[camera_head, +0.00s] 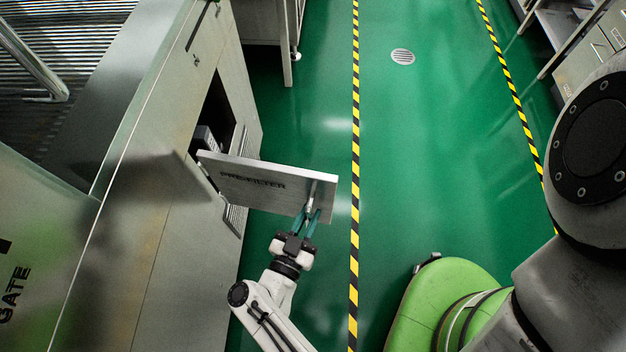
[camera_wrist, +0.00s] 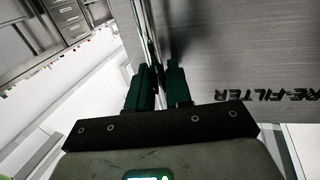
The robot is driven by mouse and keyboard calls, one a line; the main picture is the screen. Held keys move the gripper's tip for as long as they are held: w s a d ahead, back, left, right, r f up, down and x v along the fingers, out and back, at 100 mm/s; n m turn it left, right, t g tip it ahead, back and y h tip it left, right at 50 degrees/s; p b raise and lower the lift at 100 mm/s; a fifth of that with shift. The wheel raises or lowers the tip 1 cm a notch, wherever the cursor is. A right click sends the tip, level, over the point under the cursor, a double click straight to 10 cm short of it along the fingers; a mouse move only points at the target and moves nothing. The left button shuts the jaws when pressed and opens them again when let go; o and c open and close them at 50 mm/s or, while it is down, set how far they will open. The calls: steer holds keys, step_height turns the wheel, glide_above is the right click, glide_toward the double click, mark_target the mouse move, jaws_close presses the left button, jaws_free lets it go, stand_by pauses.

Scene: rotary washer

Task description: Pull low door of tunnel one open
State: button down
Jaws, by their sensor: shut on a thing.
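The low door (camera_head: 262,185) is a grey metal panel with dark lettering, partly readable as "RE-FILTER" in the wrist view (camera_wrist: 250,60). It stands swung out from the side of the steel machine (camera_head: 170,200), with a dark opening (camera_head: 212,115) behind it. My gripper (camera_head: 310,215) is at the door's outer right end, with its green fingers shut on the door handle (camera_head: 311,196). In the wrist view, my gripper's two dark green fingers (camera_wrist: 158,80) close around a thin part at the door's edge. The handle is mostly hidden between the fingers there.
The green floor (camera_head: 300,110) is clear to the right of the door, with a yellow-black stripe (camera_head: 355,120) running along it. Another machine frame (camera_head: 270,30) stands beyond the opening. Grey cabinets (camera_head: 590,50) stand at the far right.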

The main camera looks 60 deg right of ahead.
steer(key=shift+a+f+b, duration=0.1)
steer(key=shift+a+b, duration=0.3)
steer(key=shift+a, duration=1.1)
steer(key=c, duration=1.2)
jaws_free()
steer(key=a, duration=0.3)
steer(key=a+b, duration=0.1)
steer(key=a, duration=0.3)
steer(key=s+a, duration=0.1)
steer(key=a, duration=0.2)
steer(key=shift+a, duration=0.4)
steer(key=shift+s, duration=0.1)
